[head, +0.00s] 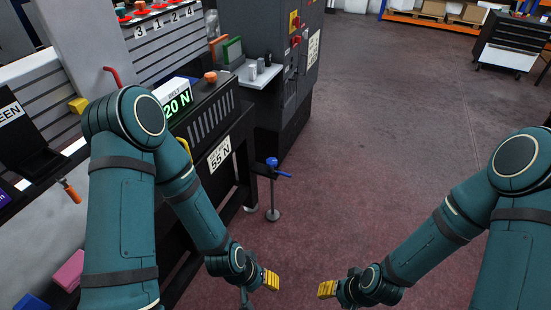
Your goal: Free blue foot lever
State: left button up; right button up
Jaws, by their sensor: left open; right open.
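A blue lever (283,175) sits on top of a thin grey foot post (273,200) that stands on the floor beside the dark machine. Its handle points to the right. My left gripper (271,280) has yellow fingertips and is open and empty, below the lever in the picture and apart from it. My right gripper (327,290) also has yellow fingertips and is open and empty, further right over bare floor. Neither gripper touches the lever.
The dark machine (240,150) with "20 N" and "55 N" signs stands left of the lever, partly behind my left arm. A grey cabinet (300,70) stands behind it. A black tool chest (508,42) is at the far right. The reddish floor (400,130) is clear.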

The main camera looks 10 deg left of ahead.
aim_at(282, 173)
jog(key=i+l+u, duration=0.15)
jog(key=i+u, duration=0.3)
jog(key=i+l+u, duration=0.3)
jog(key=i+u, duration=0.15)
jog(key=i+l+u, duration=0.6)
jog(key=l+u, duration=0.3)
jog(key=l, duration=0.1)
